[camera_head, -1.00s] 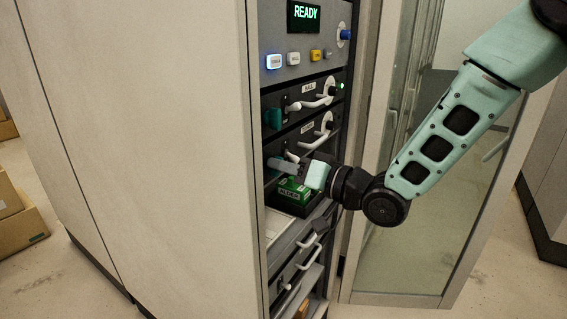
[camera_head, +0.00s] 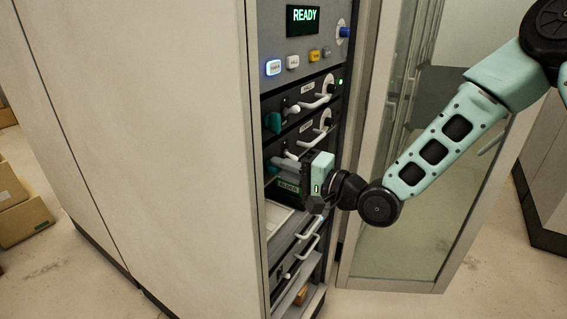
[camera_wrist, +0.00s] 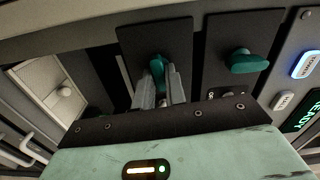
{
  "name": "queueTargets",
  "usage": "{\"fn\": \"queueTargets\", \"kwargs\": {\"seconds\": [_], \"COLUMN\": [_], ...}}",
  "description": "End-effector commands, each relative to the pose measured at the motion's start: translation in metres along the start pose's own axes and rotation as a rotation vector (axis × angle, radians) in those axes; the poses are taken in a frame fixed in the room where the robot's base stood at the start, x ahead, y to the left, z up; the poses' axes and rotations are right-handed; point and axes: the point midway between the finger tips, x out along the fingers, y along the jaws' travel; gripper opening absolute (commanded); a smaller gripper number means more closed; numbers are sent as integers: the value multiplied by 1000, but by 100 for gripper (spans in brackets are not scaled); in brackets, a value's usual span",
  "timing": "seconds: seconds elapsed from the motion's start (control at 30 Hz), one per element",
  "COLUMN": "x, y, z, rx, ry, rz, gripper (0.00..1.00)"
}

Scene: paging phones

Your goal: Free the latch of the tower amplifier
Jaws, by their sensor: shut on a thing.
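A teal latch knob (camera_wrist: 157,68) on a black panel stands between the two grey fingers of my gripper (camera_wrist: 160,88) in the wrist view. The fingers are shut on it. It points along the fingers, while a second teal knob (camera_wrist: 248,62) on the neighbouring panel lies sideways in the picture. In the head view my gripper (camera_head: 318,174) is at the rack's left side, at the module below the upper black one, and its body hides most of the held knob. The upper module's teal knob (camera_head: 272,122) is free. Which module is the tower amplifier cannot be read.
A panel above with a READY display (camera_head: 303,18) has several buttons, the leftmost lit blue (camera_head: 273,67). White handles (camera_head: 318,101) stick out from the modules. A glass door (camera_head: 420,200) stands open right of the rack. A green label (camera_head: 288,186) shows below my gripper.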

Motion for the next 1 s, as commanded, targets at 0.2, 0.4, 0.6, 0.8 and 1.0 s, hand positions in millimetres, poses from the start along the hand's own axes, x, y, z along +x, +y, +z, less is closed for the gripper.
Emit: {"fn": "queueTargets", "kwargs": {"seconds": [0.2,0.4,0.6,0.8,1.0], "x": [0,0,0,0,0], "y": [0,0,1,1,1], "z": [-1,-1,-1,-1,-1], "rx": [81,109,114,114,114], "ry": [3,2,2,2,2], "rz": [0,0,0,1,1], "gripper": [0,0,0,0,35]}}
